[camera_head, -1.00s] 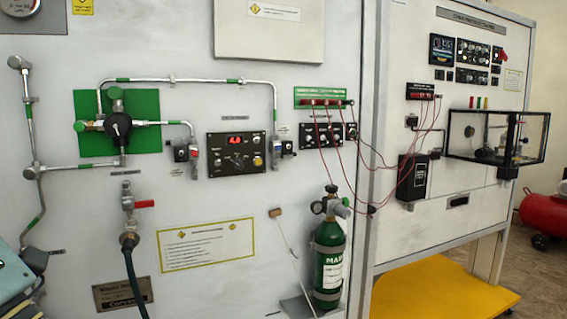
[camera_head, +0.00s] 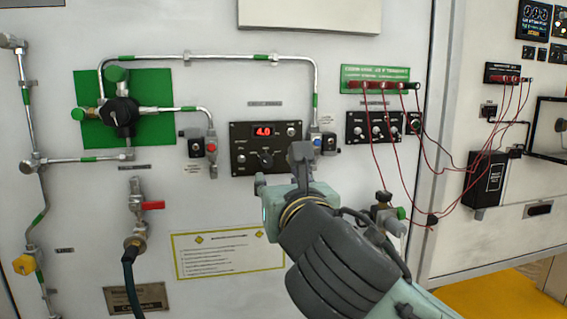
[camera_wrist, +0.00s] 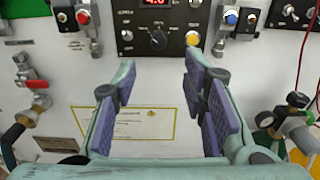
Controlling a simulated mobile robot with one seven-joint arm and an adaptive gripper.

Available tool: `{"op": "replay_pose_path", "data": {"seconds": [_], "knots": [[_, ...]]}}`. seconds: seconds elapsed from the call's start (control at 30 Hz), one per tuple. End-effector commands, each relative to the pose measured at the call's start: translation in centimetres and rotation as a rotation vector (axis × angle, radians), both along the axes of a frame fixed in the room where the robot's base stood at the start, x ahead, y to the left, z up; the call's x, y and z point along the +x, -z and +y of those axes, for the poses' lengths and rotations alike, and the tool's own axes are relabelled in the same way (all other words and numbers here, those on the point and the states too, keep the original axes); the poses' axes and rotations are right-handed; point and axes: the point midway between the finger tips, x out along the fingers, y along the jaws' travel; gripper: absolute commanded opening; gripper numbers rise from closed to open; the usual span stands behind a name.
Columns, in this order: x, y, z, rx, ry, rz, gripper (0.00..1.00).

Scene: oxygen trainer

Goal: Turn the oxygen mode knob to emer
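A black control panel (camera_head: 240,158) with a lit red display reading about 4.0 is on the white wall. Its dark central knob (camera_head: 265,160) also shows in the wrist view (camera_wrist: 158,39), with a light pointer mark tilted off vertical. Its small lettering is unreadable, so I cannot confirm which position is emer. My gripper (camera_head: 281,174) is in front of the panel's lower right in the head view. In the wrist view my gripper (camera_wrist: 160,82) is open and empty, its fingers spread below the knob, apart from it.
Shutoff valves with a blue knob (camera_wrist: 231,18) and a red knob (camera_wrist: 81,17) flank the panel. A small toggle panel with red wires (camera_head: 375,127) is at right. Pipes and a red-handled valve (camera_head: 150,205) are at left. A regulator (camera_wrist: 290,120) stands right of my fingers.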

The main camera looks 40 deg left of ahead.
Motion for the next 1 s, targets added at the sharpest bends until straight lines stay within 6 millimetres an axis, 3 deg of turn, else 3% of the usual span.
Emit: {"op": "replay_pose_path", "data": {"seconds": [0.3, 0.5, 0.9, 1.0], "knots": [[3.9, -0.2, 4.6, 0.003, -0.003, 0.007, 0.39], [5.6, -0.2, 6.7, 0.005, -0.003, 0.004, 0.39], [6.2, 0.0, 7.4, 0.006, -0.002, 0.002, 0.39], [6.2, 0.0, 7.3, 0.006, -0.002, 0.002, 0.34]]}}
